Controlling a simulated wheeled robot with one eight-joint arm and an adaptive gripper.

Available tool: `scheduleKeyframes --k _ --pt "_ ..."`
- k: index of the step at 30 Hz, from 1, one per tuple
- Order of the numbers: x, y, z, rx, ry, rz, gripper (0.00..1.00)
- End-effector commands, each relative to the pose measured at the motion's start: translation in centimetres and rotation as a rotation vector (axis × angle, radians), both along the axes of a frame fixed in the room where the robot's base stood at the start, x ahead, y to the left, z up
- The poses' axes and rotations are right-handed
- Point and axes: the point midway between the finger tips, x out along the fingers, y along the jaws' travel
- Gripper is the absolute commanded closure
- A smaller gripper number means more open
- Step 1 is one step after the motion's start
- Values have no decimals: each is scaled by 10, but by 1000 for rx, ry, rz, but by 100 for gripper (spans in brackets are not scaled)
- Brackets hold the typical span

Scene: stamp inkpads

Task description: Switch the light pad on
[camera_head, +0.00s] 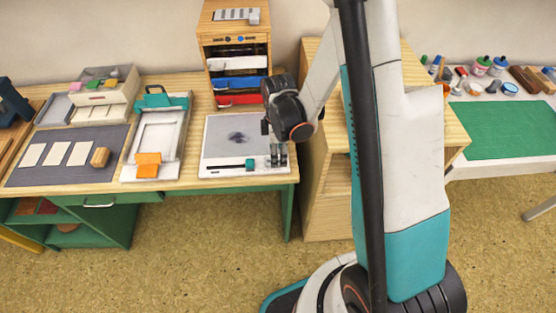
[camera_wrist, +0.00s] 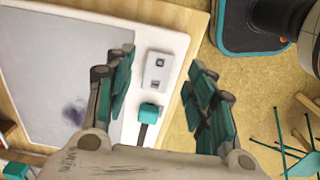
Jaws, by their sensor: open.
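The light pad (camera_head: 216,171) is a flat white panel with a grey surface and a dark smudge on it, lying at the right end of the wooden desk. It fills the left of the wrist view (camera_wrist: 60,45). On its rim are a teal sliding knob (camera_wrist: 149,112) on a dark slot and a small grey plate (camera_wrist: 158,70) with two dark marks. The knob also shows in the head view (camera_head: 250,163). My gripper (camera_head: 278,157) is over the pad's right edge, its open fingers (camera_wrist: 160,78) either side of the plate and knob in the wrist view. I cannot tell whether it touches.
A white tray with an orange clip (camera_head: 148,165) stands left of the pad. A dark mat (camera_head: 50,173) with white cards and a wooden block lies farther left. A drawer unit (camera_head: 236,50) stands behind. A wooden cabinet (camera_head: 325,170) is close on the right.

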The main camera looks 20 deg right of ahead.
Motion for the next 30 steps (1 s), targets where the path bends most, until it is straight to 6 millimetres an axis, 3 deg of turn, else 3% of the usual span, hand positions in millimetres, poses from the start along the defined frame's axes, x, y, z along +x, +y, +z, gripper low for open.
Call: scheduleKeyframes --k 1,6,18,24,30 --pt "0 0 -11 0 0 0 50" --pt "0 0 -27 0 0 0 50" --pt "0 0 -31 0 0 0 50" --pt "0 0 -31 0 0 0 94" --pt "0 1 -32 -9 4 1 94"
